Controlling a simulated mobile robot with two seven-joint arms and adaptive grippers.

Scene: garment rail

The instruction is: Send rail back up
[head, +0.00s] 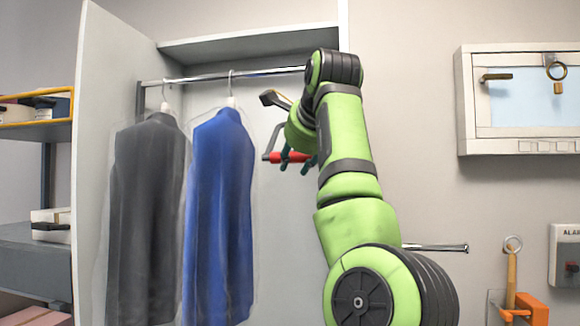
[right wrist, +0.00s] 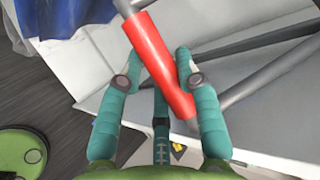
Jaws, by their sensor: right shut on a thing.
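The rail (head: 240,75) is a chrome bar running across the upper part of the open wardrobe. A grey garment (head: 148,215) and a blue garment (head: 220,215) hang from it, both in clear covers. My right gripper (head: 300,161) is beside the blue garment, below the rail. It is shut on a red handle (head: 276,157) at the end of a grey bar. In the right wrist view, the red handle (right wrist: 150,50) lies slanted between the teal fingers of my right gripper (right wrist: 158,60). My right arm hides the rail's right end. My left gripper is out of view.
The wardrobe's side panel (head: 105,110) stands at the left, near shelves (head: 35,245). A glazed wall cabinet (head: 530,100) hangs at the right. A chrome rod (head: 437,247) sticks out right of my arm. An alarm box (head: 566,255) is at the far right.

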